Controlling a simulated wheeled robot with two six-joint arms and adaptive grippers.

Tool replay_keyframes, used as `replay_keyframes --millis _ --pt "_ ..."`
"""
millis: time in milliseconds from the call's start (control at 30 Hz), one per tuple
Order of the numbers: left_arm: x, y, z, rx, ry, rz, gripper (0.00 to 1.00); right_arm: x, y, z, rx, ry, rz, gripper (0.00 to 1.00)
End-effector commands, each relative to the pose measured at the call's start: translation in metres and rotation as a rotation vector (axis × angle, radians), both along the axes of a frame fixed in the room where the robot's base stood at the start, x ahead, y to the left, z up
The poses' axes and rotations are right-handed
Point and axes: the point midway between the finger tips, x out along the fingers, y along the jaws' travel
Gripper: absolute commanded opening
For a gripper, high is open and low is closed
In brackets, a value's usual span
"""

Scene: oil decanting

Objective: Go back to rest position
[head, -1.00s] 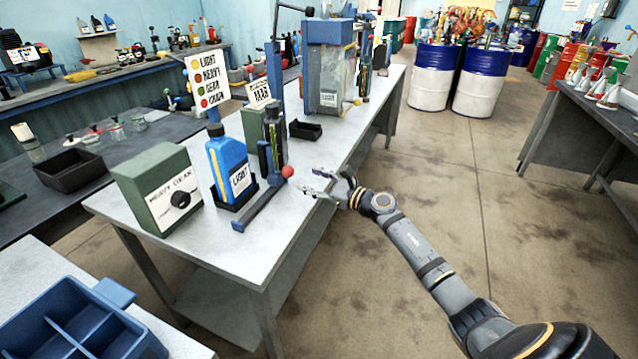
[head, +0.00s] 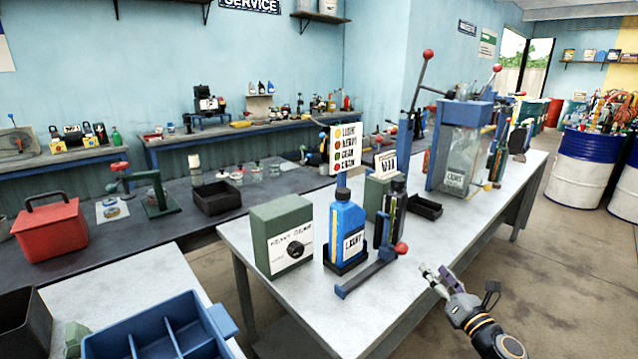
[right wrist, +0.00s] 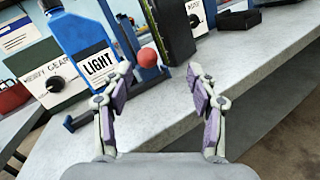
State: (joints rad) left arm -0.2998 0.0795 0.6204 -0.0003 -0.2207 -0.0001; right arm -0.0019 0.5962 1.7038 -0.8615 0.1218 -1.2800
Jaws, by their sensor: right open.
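My right gripper (head: 440,283) is open and empty at the front edge of the white table (head: 430,235). In the right wrist view its two fingers (right wrist: 160,95) stand apart with only tabletop between them. The blue bottle labelled LIGHT (head: 346,229) stands upright in a dark holder on the table, left of the gripper; it also shows in the right wrist view (right wrist: 80,40). A blue lever with a red ball (head: 401,248) lies between the bottle and the gripper. My left gripper is not in view.
A green HEAVY GEAR box (head: 270,240) stands left of the bottle. A dark bottle (head: 392,212) and a black tray (head: 426,208) are behind the lever. A blue divided bin (head: 160,335) is at lower left. Floor right of the table (head: 560,270) is clear.

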Motion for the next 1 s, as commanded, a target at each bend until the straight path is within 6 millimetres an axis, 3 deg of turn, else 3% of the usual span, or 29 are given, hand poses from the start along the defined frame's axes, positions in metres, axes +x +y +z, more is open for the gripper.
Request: replay_keyframes --millis 67,200,300,400,600,833,1000 --pt "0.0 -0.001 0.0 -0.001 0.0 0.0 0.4 -0.023 -0.002 -0.019 0.427 0.082 -0.15 0.59" --pt "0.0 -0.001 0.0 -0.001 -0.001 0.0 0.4 -0.085 -0.007 -0.081 1.178 0.253 -0.481 0.59" --pt "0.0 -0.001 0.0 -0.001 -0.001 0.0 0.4 -0.137 0.005 -0.123 1.57 0.354 -0.715 0.59" --pt "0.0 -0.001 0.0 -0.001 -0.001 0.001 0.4 -0.18 0.022 -0.149 1.815 0.423 -0.906 0.59" --pt "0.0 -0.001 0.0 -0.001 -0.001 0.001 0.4 -0.25 0.057 -0.176 2.105 0.514 -1.221 0.59" --pt "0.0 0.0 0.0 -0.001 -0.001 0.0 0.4 -0.32 0.095 -0.183 2.294 0.583 -1.56 0.59" --pt "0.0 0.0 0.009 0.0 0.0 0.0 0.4 -0.31 0.09 -0.229 2.282 0.579 -1.601 0.59"
